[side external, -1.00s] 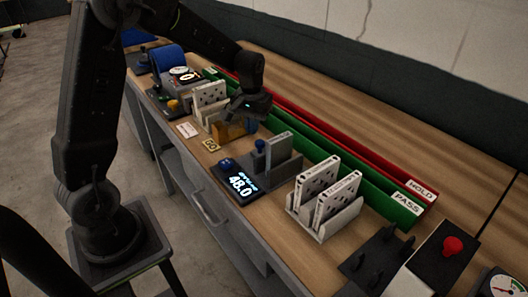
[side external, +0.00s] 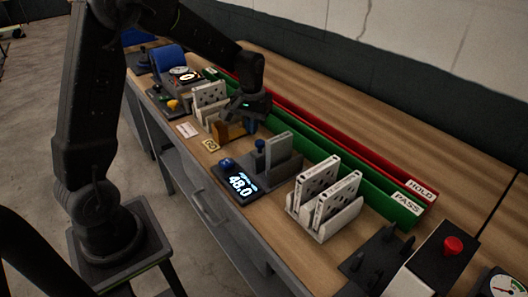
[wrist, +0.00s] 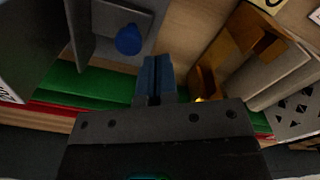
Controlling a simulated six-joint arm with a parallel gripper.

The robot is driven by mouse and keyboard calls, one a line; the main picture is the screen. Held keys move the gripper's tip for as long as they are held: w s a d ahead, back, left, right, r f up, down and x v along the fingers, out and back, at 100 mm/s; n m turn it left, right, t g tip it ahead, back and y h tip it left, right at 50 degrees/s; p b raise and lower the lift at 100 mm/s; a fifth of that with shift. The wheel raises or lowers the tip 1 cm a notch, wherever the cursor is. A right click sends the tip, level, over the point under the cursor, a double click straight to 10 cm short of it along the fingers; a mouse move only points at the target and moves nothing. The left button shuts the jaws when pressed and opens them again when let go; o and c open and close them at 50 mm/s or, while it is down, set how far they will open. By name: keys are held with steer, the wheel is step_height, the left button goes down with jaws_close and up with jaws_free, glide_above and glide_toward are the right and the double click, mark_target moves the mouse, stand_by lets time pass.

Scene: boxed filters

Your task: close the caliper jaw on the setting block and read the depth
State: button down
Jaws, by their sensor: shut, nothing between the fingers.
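The caliper gauge (side external: 240,184) has a lit display reading 48.0, with smaller text above it that I cannot make out. A blue knob (side external: 260,145) and an upright grey slab (side external: 284,153) stand on its grey base. The blue knob also shows in the wrist view (wrist: 128,40). I cannot tell which part is the setting block, or whether the jaw touches it. My gripper (wrist: 154,72) is shut and empty, its blue fingertips together, apart from the knob. In the side view it hangs above and behind a brown-orange bracket (side external: 226,131).
Racks of white boxed filters (side external: 322,203) stand on either side of the gauge. Green PASS (side external: 385,199) and red HOLD (side external: 380,168) troughs run along behind. A red button (side external: 453,245) and a dial (side external: 503,285) are at lower right. The bench behind the troughs is clear.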

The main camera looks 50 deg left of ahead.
mark_target(260, 141)
steer(key=shift+f, duration=0.15)
steer(key=shift+f, duration=1.4)
steer(key=shift+d, duration=1.8)
steer(key=shift+a, duration=0.1)
stand_by(0.4)
steer(key=shift+a, duration=0.5)
steer(key=shift+r, duration=0.1)
steer(key=shift+r, duration=3.45)
steer(key=shift+r, duration=0.1)
